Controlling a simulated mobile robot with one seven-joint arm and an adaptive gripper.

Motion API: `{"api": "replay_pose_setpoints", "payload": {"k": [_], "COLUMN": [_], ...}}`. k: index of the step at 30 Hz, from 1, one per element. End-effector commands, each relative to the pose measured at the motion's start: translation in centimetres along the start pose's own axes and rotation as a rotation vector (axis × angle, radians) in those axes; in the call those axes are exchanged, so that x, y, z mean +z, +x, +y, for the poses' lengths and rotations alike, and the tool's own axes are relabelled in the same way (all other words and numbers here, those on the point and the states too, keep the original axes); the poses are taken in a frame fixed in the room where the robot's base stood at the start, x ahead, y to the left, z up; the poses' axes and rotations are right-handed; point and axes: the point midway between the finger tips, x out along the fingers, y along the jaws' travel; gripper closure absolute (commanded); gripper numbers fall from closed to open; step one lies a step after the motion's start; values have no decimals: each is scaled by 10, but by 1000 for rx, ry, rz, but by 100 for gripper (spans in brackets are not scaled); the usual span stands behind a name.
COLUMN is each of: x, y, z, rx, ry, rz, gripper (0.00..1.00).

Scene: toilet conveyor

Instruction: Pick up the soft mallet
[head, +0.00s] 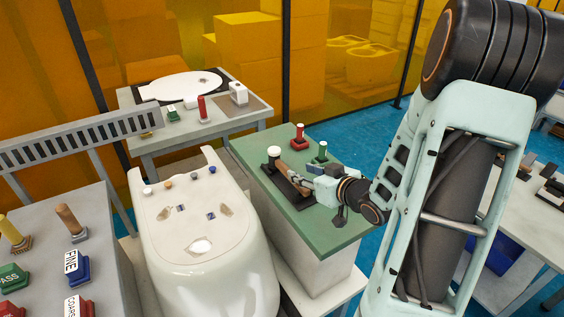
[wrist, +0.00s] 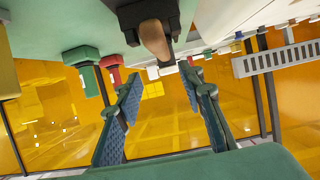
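The soft mallet has a white head (head: 274,152) and a brown wooden handle (head: 284,167). It lies along a dark holder (head: 292,191) on the green-topped table (head: 335,232). In the wrist view, the rounded end of the wooden handle (wrist: 155,40) shows in the dark holder (wrist: 140,13) near the top. My gripper (head: 306,178) is at the handle end of the mallet, on its right. In the wrist view, my gripper (wrist: 162,78) has its two blue-padded fingers spread, with nothing between the pads. The fingers partly hide the handle in the head view.
A white toilet (head: 190,225) stands to the left. A grey table (head: 105,240) with stamps and handles is at far left.

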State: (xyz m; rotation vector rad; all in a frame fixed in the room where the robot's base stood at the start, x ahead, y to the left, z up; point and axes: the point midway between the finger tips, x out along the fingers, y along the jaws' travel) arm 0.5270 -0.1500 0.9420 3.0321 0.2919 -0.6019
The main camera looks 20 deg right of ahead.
Motion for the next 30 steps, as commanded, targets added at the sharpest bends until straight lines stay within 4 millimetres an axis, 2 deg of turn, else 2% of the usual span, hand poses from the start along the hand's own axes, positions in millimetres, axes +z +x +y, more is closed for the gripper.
{"api": "replay_pose_setpoints", "payload": {"k": [6, 14, 21, 25, 30], "x": [1, 1, 0, 0, 0], "y": [36, 58, 93, 102, 103], "z": [-2, -3, -8, -7, -7], "rx": [-6, -3, -3, -2, -1], "ry": [1, -1, 0, 0, 0], "rz": [1, 0, 0, 0, -1], "gripper": [64, 64, 64, 64, 64]}}
